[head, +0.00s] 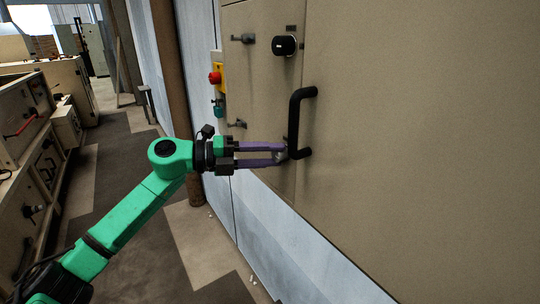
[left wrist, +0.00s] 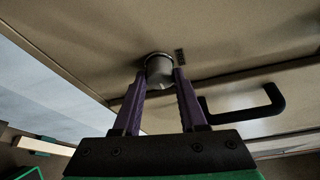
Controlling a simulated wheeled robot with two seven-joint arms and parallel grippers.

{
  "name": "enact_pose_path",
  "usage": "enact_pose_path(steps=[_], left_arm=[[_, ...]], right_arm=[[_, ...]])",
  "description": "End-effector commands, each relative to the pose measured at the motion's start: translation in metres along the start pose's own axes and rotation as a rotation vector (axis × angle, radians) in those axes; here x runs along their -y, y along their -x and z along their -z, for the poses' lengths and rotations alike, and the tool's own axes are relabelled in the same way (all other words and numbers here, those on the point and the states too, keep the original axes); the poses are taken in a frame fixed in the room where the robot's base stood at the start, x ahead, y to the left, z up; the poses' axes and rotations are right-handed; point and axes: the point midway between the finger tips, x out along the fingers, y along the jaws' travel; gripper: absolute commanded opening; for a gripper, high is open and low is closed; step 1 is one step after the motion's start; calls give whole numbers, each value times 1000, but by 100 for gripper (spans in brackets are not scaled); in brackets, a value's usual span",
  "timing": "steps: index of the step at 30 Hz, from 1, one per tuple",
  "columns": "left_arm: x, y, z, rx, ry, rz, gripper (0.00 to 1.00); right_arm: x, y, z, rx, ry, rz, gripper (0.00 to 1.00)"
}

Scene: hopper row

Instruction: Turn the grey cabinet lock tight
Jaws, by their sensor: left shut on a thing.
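The grey cabinet lock (left wrist: 160,68) is a short round metal knob on the beige cabinet face (head: 400,130). In the left wrist view it sits between the tips of my purple fingers. My left gripper (head: 283,154) is shut on it, with one finger on each side. In the head view the lock (head: 280,157) is mostly hidden by the fingertips, just left of the lower end of the black handle (head: 293,122). My right gripper is in neither view.
The black handle (left wrist: 245,115) stands out close beside my fingers. Above are a black round knob (head: 285,46) and a small latch (head: 242,39). A red button (head: 215,78) is on the cabinet's left edge. Machines (head: 30,110) line the far left; the floor between is open.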

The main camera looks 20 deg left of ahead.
Motion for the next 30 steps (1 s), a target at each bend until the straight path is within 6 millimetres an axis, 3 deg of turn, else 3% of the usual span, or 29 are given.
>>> enact_pose_path(steps=[10, 11, 13, 23, 26, 30], left_arm=[[-2, 0, 1, -2, -5, -5, 0], [-2, 0, 1, -2, -5, -5, 45], [-2, 0, 1, -2, -5, -4, 72], [-1, 1, 0, -1, -3, -2, 72], [-4, 9, 0, 1, -2, -3, 72], [-8, 36, 1, 3, -4, -6, 72]], right_arm=[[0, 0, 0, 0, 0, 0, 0], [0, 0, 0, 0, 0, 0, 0], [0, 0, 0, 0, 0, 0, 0], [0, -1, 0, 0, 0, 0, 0], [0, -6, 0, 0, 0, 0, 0], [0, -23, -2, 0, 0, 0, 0]])
